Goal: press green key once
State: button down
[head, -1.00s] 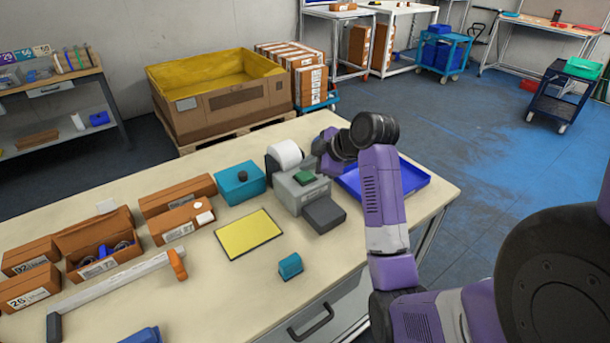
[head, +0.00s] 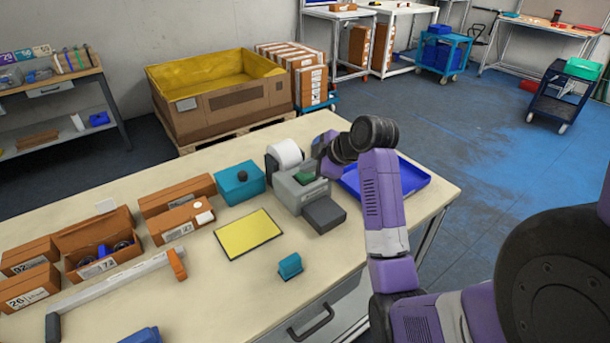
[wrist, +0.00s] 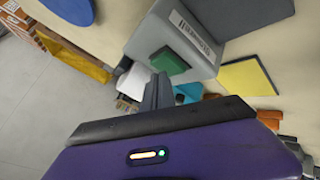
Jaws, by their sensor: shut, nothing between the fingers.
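The green key (head: 304,177) is on top of a grey label printer (head: 288,194) on the workbench. In the wrist view the green key (wrist: 169,61) is a flat square on the printer's grey face (wrist: 165,30). My gripper (wrist: 158,80) is shut and empty, its fingertips close to the lower edge of the key in that picture. I cannot tell whether they touch it. In the head view my gripper (head: 318,166) is beside and above the key, partly hidden by my wrist.
A white paper roll (head: 286,154) stands behind the printer, with a teal box (head: 240,184) to the left. A blue tray (head: 410,188) lies to the right. A yellow pad (head: 248,234) and a small teal block (head: 290,265) lie in front. Brown boxes (head: 178,194) fill the left side.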

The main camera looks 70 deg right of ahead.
aim_at(308, 176)
jog(key=shift+f+b, duration=0.3)
jog(key=shift+f, duration=0.35)
dwell(0.4)
dwell(0.4)
jog(key=shift+r+p, duration=1.05)
jog(key=shift+r, duration=0.05)
notch_tip(308, 176, up, 5)
jog(key=p, duration=0.4)
